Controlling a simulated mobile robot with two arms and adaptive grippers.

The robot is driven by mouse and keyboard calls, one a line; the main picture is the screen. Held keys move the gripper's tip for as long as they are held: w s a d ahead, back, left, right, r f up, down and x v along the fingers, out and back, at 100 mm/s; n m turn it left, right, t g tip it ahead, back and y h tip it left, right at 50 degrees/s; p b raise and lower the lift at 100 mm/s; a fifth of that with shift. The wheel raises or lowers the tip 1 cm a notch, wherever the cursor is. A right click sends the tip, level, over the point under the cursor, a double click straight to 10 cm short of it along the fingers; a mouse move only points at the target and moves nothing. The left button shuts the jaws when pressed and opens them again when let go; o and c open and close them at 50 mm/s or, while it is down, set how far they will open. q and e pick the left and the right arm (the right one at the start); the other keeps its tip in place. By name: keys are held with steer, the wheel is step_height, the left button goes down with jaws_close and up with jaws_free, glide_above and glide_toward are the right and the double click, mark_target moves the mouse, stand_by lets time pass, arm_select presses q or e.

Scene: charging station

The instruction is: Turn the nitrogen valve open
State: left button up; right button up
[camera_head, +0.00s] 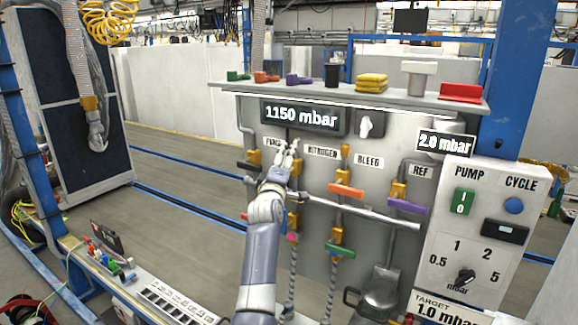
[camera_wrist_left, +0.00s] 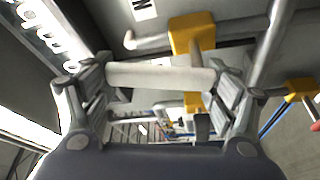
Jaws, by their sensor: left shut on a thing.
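The nitrogen valve shows in the head view as a yellow body (camera_head: 297,163), left of and just below the NITROGEN label (camera_head: 322,152). My left gripper (camera_head: 287,150) is in front of it and hides its handle there. In the left wrist view, a pale bar-shaped handle (camera_wrist_left: 160,76) spans between the fingers of my left gripper (camera_wrist_left: 160,95), which is shut on it. The yellow valve body (camera_wrist_left: 192,35) is just beyond the handle. A label with an N (camera_wrist_left: 145,9) is close by. My right gripper is not in view.
The bleed valve's orange handle (camera_head: 346,190) and the purple handle (camera_head: 407,205) are to the right. A dark handle (camera_head: 248,168) is to the left. A shelf (camera_head: 350,96) with several small items overhangs the panel. The pressure display (camera_head: 301,117) reads 1150 mbar.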

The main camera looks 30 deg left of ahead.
arm_select(q)
steer(key=shift+a+r+n+g+p, duration=0.2)
steer(key=shift+n+p, duration=0.35)
steer(key=shift+p, duration=0.05)
steer(key=shift+a+r+n+g+p, duration=0.15)
steer(key=shift+n+g+p, duration=0.05)
steer(key=shift+n+p, duration=0.35)
steer(key=shift+a+f+n+p, duration=0.1)
steer(key=shift+a+n+p, duration=0.05)
steer(key=shift+n+p, duration=0.3)
steer(key=shift+a+f+n+g+p, duration=0.15)
steer(key=shift+n+g+p, duration=0.1)
steer(key=shift+g+p, duration=0.05)
steer(key=o, duration=1.3)
steer(key=shift+o, duration=1.1)
steer(key=shift+w+f, duration=0.1)
steer(key=shift+f, duration=0.05)
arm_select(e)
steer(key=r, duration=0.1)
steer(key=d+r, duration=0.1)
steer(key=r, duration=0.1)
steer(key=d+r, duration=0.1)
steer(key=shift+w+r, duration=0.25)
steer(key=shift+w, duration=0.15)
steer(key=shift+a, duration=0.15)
